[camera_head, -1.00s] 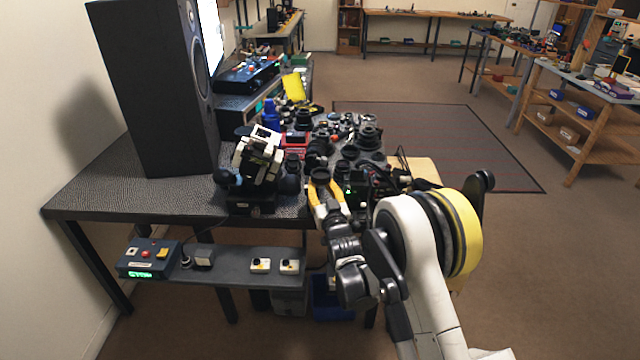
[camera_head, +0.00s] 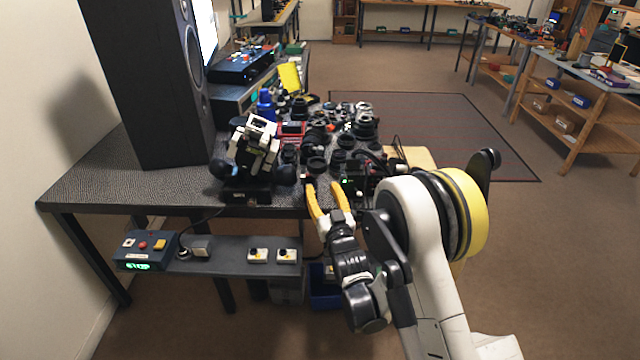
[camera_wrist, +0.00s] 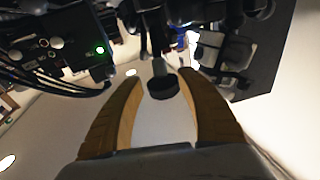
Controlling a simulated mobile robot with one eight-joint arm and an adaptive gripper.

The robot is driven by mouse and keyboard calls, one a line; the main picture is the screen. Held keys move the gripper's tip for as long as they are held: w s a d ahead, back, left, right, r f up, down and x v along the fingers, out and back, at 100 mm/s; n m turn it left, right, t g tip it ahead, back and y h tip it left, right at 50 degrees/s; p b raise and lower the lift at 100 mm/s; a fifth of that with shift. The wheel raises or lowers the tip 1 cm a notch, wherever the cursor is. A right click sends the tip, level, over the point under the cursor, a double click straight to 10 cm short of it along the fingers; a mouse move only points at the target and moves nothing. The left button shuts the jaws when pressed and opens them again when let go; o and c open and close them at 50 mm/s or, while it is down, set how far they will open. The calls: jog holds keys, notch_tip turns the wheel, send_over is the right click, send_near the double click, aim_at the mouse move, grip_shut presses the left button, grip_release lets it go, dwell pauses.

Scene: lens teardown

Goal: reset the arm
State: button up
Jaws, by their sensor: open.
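My gripper (camera_head: 325,190) has two yellow fingers and is open, with nothing between them. In the head view it is at the front edge of the dark table (camera_head: 180,190), pointing toward the crowd of black lens parts (camera_head: 345,140). In the wrist view the open gripper (camera_wrist: 160,85) shows both fingers spread apart. A round black part (camera_wrist: 162,87) appears in the gap between the fingers, and I cannot tell how far beyond them it is.
A tall black speaker (camera_head: 160,80) stands at the table's left. A black and white device (camera_head: 252,150) is left of my gripper. A dark box with a green light (camera_wrist: 75,40) is close by in the wrist view. A lower shelf (camera_head: 220,258) holds a control box (camera_head: 145,250). Open floor lies at right.

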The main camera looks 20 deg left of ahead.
dwell(0.3)
jog(key=w+d+r+m+g+h, duration=0.1)
jog(key=w+d+r+h, duration=0.15)
jog(key=d+r, duration=0.55)
jog(key=s+d+r+m+g+h, duration=0.1)
jog(key=s+d+r+g+h, duration=0.2)
jog(key=d, duration=0.4)
jog(key=s+d+r+m+h, duration=0.1)
jog(key=s+d+r, duration=0.3)
jog(key=s+d, duration=0.15)
jog(key=s+d+f+g+h, duration=0.1)
jog(key=s+d+g, duration=0.1)
jog(key=s+d, duration=0.3)
jog(key=s+d+f+m+g+h, duration=0.1)
jog(key=s+d, duration=0.5)
jog(key=s, duration=0.7)
jog(key=s+d+f+m+g+h, duration=0.1)
jog(key=s+d+f+g, duration=0.1)
jog(key=s+d, duration=0.3)
jog(key=s, duration=0.4)
jog(key=shift+s+d+g, duration=0.2)
jog(key=shift+s+g, duration=0.2)
jog(key=shift+r, duration=0.1)
